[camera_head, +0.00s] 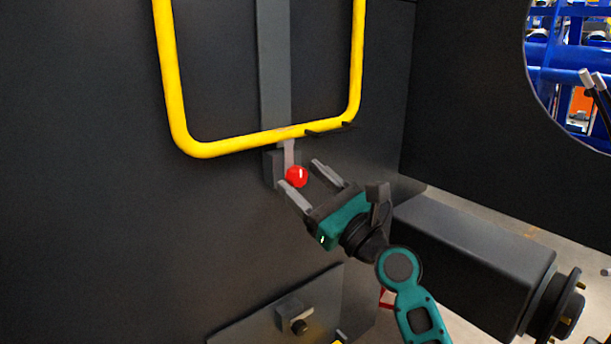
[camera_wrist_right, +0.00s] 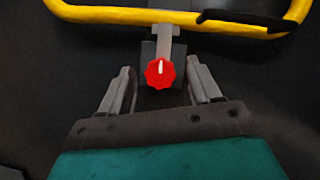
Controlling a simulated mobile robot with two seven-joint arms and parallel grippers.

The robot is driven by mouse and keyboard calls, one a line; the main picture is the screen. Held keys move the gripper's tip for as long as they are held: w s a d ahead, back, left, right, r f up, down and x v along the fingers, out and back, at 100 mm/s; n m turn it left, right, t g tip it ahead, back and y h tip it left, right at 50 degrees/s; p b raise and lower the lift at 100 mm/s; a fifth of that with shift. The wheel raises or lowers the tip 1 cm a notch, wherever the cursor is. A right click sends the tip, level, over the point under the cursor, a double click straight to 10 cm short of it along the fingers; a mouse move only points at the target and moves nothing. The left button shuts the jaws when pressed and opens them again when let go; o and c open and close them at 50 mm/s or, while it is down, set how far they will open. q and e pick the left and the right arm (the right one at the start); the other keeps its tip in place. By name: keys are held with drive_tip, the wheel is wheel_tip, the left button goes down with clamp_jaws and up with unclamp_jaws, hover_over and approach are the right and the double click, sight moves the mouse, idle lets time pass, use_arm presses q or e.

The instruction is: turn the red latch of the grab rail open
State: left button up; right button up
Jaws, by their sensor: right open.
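The red latch (camera_head: 297,177) is a small lobed knob on a grey bracket just under the bottom bar of the yellow grab rail (camera_head: 240,145). In the right wrist view the red latch (camera_wrist_right: 160,73) shows a white mark pointing up. My right gripper (camera_head: 298,182) is open, with one finger on each side of the knob and a gap to both. In the right wrist view the right gripper's fingertips (camera_wrist_right: 160,74) reach about level with the knob, which sits between them. No contact shows. My left gripper is not in view.
A dark grey panel fills the left and middle. A thick dark beam (camera_head: 470,250) lies at the right, and a lower plate with a small block (camera_head: 293,315) is below. A round opening at the upper right shows blue structures.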

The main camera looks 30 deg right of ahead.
drive_tip(key=shift+w+r, duration=0.1)
drive_tip(key=shift+w, duration=0.1)
drive_tip(key=c, duration=1)
